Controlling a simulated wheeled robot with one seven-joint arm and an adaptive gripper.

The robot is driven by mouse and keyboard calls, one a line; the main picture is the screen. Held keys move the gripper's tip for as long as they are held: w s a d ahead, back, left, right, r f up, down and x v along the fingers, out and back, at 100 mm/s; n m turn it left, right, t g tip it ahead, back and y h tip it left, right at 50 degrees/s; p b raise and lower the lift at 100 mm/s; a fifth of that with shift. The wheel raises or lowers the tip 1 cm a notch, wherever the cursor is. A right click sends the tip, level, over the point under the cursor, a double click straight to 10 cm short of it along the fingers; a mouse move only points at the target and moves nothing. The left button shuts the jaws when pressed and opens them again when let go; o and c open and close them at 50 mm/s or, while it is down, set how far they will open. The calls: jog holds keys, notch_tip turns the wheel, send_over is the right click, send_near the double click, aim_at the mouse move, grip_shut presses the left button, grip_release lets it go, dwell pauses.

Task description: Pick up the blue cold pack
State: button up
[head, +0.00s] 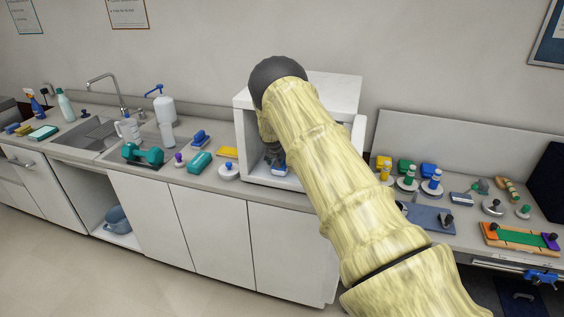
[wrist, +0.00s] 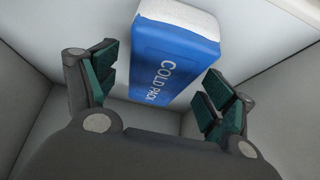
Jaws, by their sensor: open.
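The blue cold pack (wrist: 168,55) has a white end and white "COLD PACK" lettering. In the wrist view it lies at the top middle, between and beyond the two fingers of my gripper (wrist: 158,95). My gripper is open, with green pads apart on either side of the pack. I cannot tell whether either pad touches it. In the head view my arm reaches into a white open-fronted cabinet (head: 243,135) on the counter. A small blue patch shows at the cabinet's lower opening (head: 279,170); my arm hides most of the inside.
The cabinet's walls stand close around my gripper. On the counter to the left are a white round-lidded pot (head: 228,172), a yellow block (head: 227,152), a teal block (head: 200,161) and teal dumbbells (head: 143,154). Several small items crowd the right bench (head: 400,228).

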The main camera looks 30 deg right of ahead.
jog(key=shift+x, duration=0.8)
jog(key=shift+s, duration=0.1)
jog(key=shift+c, duration=0.2)
jog(key=shift+r, duration=0.1)
jog(key=c, duration=1.3)
jog(key=shift+c, duration=0.2)
